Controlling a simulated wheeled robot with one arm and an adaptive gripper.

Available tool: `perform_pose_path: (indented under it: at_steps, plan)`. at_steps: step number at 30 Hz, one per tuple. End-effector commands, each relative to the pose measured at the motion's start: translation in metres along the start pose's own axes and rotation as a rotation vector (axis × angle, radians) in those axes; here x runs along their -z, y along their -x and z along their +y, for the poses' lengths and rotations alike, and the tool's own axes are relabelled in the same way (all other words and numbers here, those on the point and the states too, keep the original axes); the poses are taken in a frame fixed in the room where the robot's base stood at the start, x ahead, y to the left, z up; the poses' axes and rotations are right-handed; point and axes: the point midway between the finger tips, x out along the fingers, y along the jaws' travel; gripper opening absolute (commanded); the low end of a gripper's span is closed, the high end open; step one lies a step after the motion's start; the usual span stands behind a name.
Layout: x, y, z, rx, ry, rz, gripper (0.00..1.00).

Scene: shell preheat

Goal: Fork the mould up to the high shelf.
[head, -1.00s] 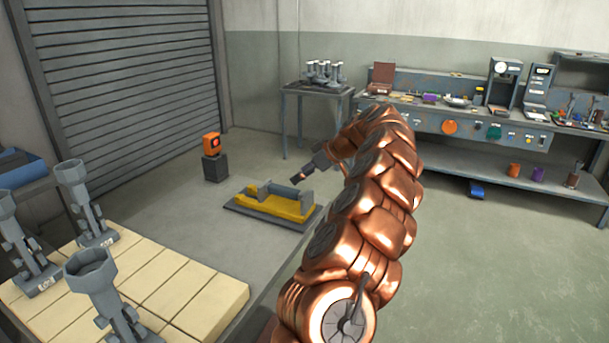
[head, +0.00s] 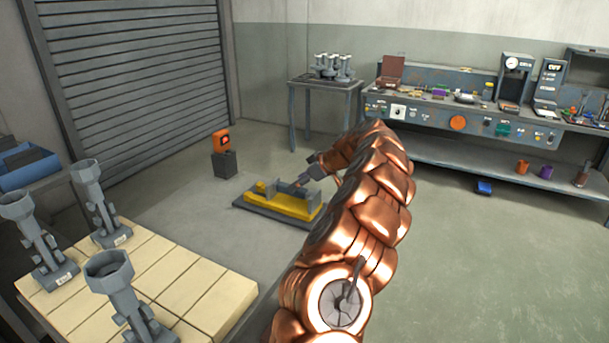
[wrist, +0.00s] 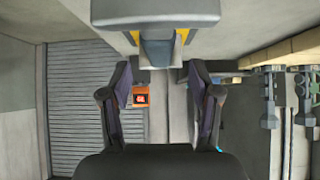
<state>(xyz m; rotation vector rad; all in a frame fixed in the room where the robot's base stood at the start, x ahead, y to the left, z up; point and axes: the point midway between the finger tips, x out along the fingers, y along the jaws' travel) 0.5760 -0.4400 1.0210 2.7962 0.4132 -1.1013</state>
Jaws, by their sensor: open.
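Several grey moulds with funnel-shaped tops stand upright on the pale brick slab at the left in the head view, one (head: 95,205) at the back. I cannot tell which is the task's mould. A yellow fork-like tool (head: 290,208) with a grey bar (head: 290,189) lies on a dark pad (head: 250,210) on the floor side of the slab. My gripper (head: 302,184) is low over the grey bar. In the wrist view my gripper (wrist: 160,88) is open, with a grey upright part (wrist: 160,52) ahead between the fingers; contact is not visible.
An orange device (head: 220,141) sits on a dark block behind the tool. A small table (head: 300,84) at the back holds several grey parts. A cluttered workbench (head: 430,105) with a lower shelf runs along the right wall. Open floor (head: 470,260) lies at the right.

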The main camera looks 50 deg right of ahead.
Motion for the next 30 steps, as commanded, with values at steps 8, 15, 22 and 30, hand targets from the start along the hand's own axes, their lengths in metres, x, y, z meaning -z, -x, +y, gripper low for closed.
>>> perform_pose_path:
  at_steps: [8, 15, 22, 30]
  plan:
    - [-0.004, -0.027, 0.000, 0.002, -0.001, -0.001, 0.62]
    - [-0.003, -0.042, 0.001, -0.002, -0.001, 0.000, 0.62]
    - [0.000, -0.046, 0.001, -0.001, -0.001, 0.001, 0.62]
    - [0.000, -0.045, 0.001, -0.001, -0.002, 0.001, 0.53]
